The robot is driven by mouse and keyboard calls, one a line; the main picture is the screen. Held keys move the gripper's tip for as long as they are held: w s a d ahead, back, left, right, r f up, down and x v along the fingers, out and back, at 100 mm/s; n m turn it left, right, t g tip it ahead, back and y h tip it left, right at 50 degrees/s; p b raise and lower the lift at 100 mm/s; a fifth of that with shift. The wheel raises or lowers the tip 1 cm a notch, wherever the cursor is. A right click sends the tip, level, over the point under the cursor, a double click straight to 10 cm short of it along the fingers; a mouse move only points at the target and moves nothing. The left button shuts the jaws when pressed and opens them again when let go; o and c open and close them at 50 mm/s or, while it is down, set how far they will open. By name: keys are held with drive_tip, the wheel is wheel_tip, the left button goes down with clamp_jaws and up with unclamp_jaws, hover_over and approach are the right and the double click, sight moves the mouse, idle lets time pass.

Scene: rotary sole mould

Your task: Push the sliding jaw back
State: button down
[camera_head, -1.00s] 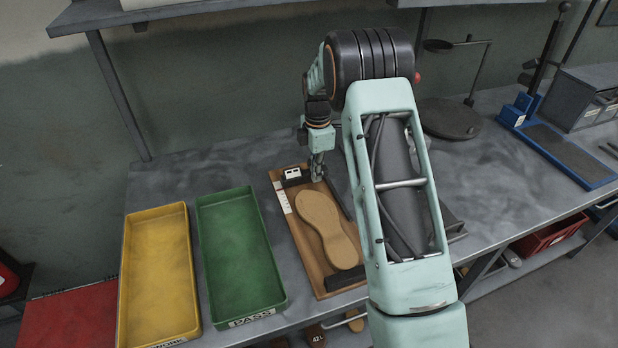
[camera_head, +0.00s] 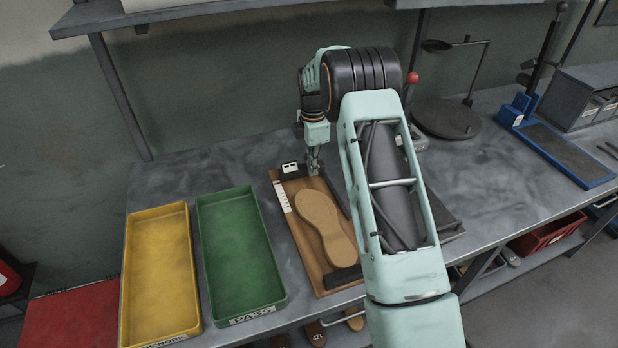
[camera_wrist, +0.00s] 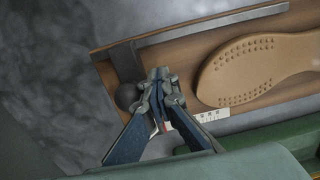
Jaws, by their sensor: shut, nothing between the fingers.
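The wooden board (camera_head: 309,256) lies on the bench with a tan sole (camera_head: 322,222) on it. The sliding jaw (camera_head: 297,173) is a dark bar across the board's far end, with a gap between it and the sole. In the wrist view the jaw (camera_wrist: 123,60) shows with a dark round knob (camera_wrist: 127,96) near its end. My gripper (camera_head: 315,171) is shut and empty at the jaw; in the wrist view its fingertips (camera_wrist: 160,76) are between the jaw and the sole, close to the jaw. I cannot tell whether they touch it.
A green tray (camera_head: 240,255) and a yellow tray (camera_head: 160,275) stand left of the board. A dark fixed stop (camera_head: 343,278) is at the board's near end. My forearm hides the bench right of the board. The bench behind the trays is clear.

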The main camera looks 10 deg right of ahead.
drive_tip(key=shift+w+a+r+p, duration=0.25)
drive_tip(key=shift+w+r+p, duration=0.15)
drive_tip(key=shift+w+r, duration=0.5)
wheel_tip(320, 180, up, 6)
drive_tip(key=p, duration=0.3)
drive_tip(key=shift+s+d, duration=0.15)
drive_tip(key=shift+s, duration=0.3)
drive_tip(key=shift+r, duration=0.1)
